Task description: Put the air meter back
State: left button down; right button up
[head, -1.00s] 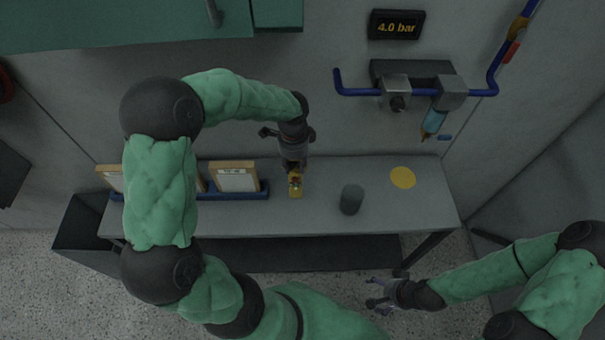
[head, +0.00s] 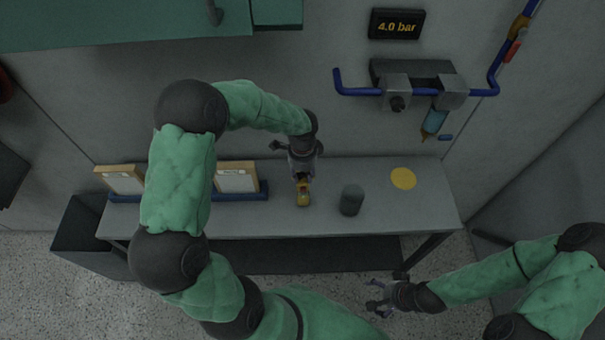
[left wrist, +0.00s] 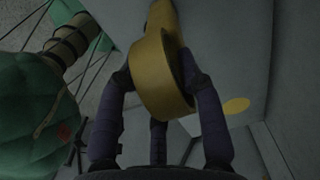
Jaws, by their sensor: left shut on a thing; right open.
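The air meter, a small yellow device (head: 303,198), is held by my left gripper (head: 302,179) above the middle of the grey table. In the left wrist view the yellow body (left wrist: 160,75) sits between the dark fingers (left wrist: 162,100), which close on it. Its far end is cut off at the top of that view. A flat yellow disc (head: 403,178) marks the table's right part; it also shows in the left wrist view (left wrist: 236,105). My right gripper (head: 380,297) is open and empty, low in front of the table.
A dark grey cylinder (head: 351,200) stands on the table (head: 285,222) between the held device and the disc. Boxes with white labels (head: 237,177) sit in a blue rack at left. A blue pipe (head: 362,92) with fittings and a "4.0 bar" display (head: 397,25) is on the wall.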

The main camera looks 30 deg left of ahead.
pick_arm(q)
jog(key=c, duration=0.8)
grip_release()
jog(key=shift+f, duration=0.1)
jog(key=shift+r, duration=0.45)
notch_tip(320, 180, up, 12)
jog(key=shift+f+p, duration=0.25)
jog(key=shift+p, duration=0.5)
